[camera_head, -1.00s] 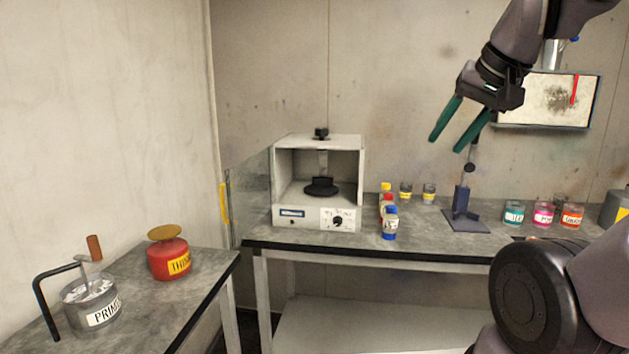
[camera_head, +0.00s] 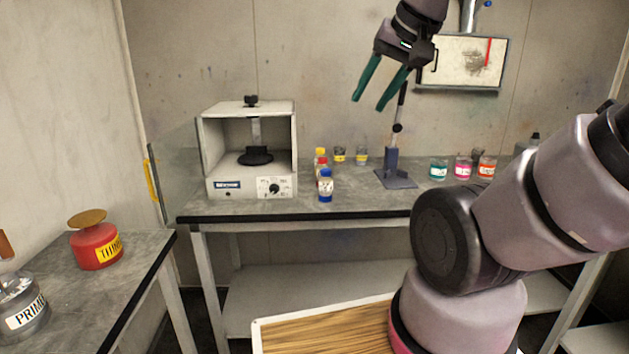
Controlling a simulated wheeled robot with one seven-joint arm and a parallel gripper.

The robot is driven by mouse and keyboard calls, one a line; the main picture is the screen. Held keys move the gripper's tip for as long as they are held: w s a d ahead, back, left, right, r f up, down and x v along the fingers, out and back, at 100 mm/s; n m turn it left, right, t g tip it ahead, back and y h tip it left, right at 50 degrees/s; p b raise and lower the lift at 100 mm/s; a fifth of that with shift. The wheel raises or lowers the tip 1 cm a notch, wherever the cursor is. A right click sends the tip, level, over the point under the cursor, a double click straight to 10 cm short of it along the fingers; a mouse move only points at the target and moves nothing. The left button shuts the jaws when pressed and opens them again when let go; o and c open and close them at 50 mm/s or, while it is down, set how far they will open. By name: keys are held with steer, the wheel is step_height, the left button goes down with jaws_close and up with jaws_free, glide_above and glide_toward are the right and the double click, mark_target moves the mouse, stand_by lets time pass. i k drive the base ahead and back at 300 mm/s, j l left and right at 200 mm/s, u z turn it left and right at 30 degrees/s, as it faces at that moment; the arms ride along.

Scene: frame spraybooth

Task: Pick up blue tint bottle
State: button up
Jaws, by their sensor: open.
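The blue tint bottle (camera_head: 326,188) is small, with a blue cap and a pale label. It stands upright near the front edge of the back bench (camera_head: 290,207). My gripper (camera_head: 373,101) has two green fingers spread apart and is empty. In the picture it is above and to the right of the bottle, well apart from it. A red-capped bottle (camera_head: 321,167) and a yellow-capped bottle (camera_head: 320,153) stand close behind the blue one and are partly hidden.
A white open-fronted machine (camera_head: 235,188) stands left of the bottles. A stand with a dark base (camera_head: 396,179) is to the right, then several paint jars (camera_head: 438,169). Two small dark-lidded jars (camera_head: 361,156) stand behind. A side bench holds a red can (camera_head: 96,247).

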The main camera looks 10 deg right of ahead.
mark_target(325, 180)
steer(key=i+j+z, duration=0.1)
steer(key=i+z, duration=0.2)
steer(key=z, duration=0.15)
steer(key=i+j+z, duration=0.25)
steer(key=z, duration=0.2)
